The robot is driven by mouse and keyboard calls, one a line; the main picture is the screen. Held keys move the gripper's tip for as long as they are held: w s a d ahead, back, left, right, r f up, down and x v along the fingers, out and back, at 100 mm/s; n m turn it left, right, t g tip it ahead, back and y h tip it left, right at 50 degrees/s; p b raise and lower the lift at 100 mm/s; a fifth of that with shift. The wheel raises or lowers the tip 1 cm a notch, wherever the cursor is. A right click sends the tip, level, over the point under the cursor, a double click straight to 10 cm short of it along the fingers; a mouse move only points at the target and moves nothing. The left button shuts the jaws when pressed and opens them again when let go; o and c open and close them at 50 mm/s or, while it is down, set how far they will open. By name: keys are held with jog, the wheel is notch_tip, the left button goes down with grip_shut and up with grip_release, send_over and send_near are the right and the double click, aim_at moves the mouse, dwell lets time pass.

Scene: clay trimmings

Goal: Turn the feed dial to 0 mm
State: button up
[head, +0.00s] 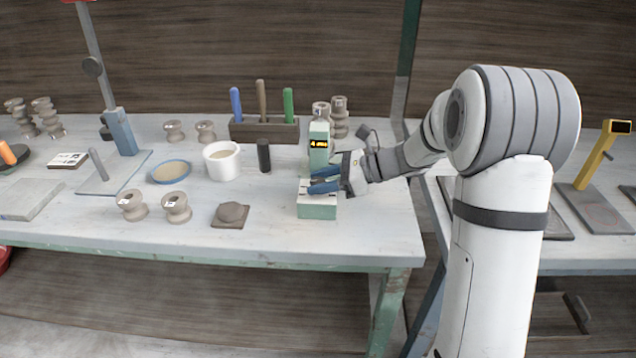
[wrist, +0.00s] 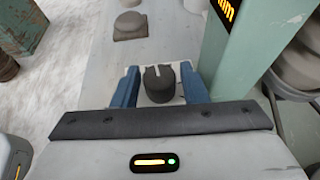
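The pale green feed device (head: 318,145) stands near the bench's right end. Its display (head: 318,142) appears to read 4 mm in yellow digits; only "mm" shows in the wrist view. The dark round feed dial (wrist: 160,86), with a notch in its top, is on a light plate beside the green column. My gripper (head: 323,180) is at the device, above its low green base (head: 318,209). In the wrist view, its blue fingers (wrist: 160,76) are open on both sides of the dial, with a narrow gap each side. The fingers hide the dial in the head view.
A dark cylinder (head: 264,155) and a white tub (head: 222,160) stand left of the device. A tool rack (head: 264,130) and stacked clay spools (head: 339,116) are behind. A clay lump on a brown tile (head: 230,222) lies at front left. The bench front edge is close.

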jog(key=shift+a+f, duration=0.15)
jog(key=shift+a, duration=0.25)
jog(key=shift+c, duration=0.5)
jog(key=c, duration=0.6)
jog(key=n+g+p, duration=0.1)
jog(key=g+p, duration=0.1)
jog(key=shift+r+n+p, duration=0.25)
jog(key=shift+n+p, duration=0.05)
jog(key=shift+n, duration=0.1)
jog(key=shift+f+n+g+p, duration=0.2)
jog(key=shift+n+g+p, duration=0.25)
jog(key=shift+n+g, duration=0.35)
jog(key=o, duration=0.7)
jog(key=v, duration=0.8)
